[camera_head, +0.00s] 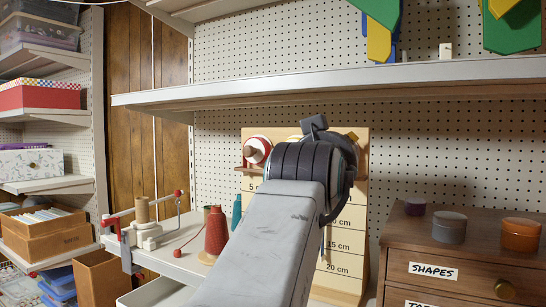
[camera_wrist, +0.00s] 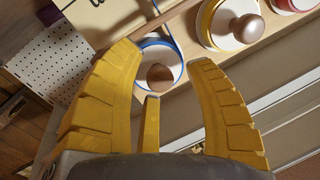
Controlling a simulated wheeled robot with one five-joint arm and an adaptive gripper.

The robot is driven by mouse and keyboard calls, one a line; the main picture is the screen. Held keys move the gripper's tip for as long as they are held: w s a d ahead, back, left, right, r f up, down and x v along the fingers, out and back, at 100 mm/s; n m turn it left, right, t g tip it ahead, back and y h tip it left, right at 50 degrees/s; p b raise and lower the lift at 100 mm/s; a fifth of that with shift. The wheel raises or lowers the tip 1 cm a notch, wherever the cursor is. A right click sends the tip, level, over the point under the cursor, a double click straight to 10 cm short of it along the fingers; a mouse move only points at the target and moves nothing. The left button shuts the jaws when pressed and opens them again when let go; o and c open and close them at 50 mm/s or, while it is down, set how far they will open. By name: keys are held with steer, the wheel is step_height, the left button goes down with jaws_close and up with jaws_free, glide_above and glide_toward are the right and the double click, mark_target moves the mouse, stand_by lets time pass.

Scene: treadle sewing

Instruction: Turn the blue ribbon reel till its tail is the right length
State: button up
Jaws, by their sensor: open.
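The blue ribbon reel (camera_wrist: 160,50) shows in the wrist view as a pale disc with a blue rim and a wooden knob (camera_wrist: 160,77). A blue strip, seemingly its tail (camera_wrist: 170,22), runs up from the rim to the picture's top edge. My gripper (camera_wrist: 164,56) is open, its yellow fingers on either side of the reel and knob, holding nothing. Whether a finger touches the reel I cannot tell. In the head view my arm hides the blue reel and gripper. The wooden measuring board (camera_head: 345,260) shows centimetre marks, including 15 and 20 cm; the tail's end is not clear.
A yellow-rimmed reel (camera_wrist: 228,25) sits beside the blue one. A red reel (camera_head: 258,150) is at the board's left end. A red thread cone (camera_head: 215,233) and a clamp-like winder (camera_head: 146,230) stand left. A drawer cabinet (camera_head: 465,258) stands right; a shelf (camera_head: 330,84) runs above.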

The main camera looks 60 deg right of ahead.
steer(key=shift+d, duration=0.15)
jaws_close()
stand_by(0.5)
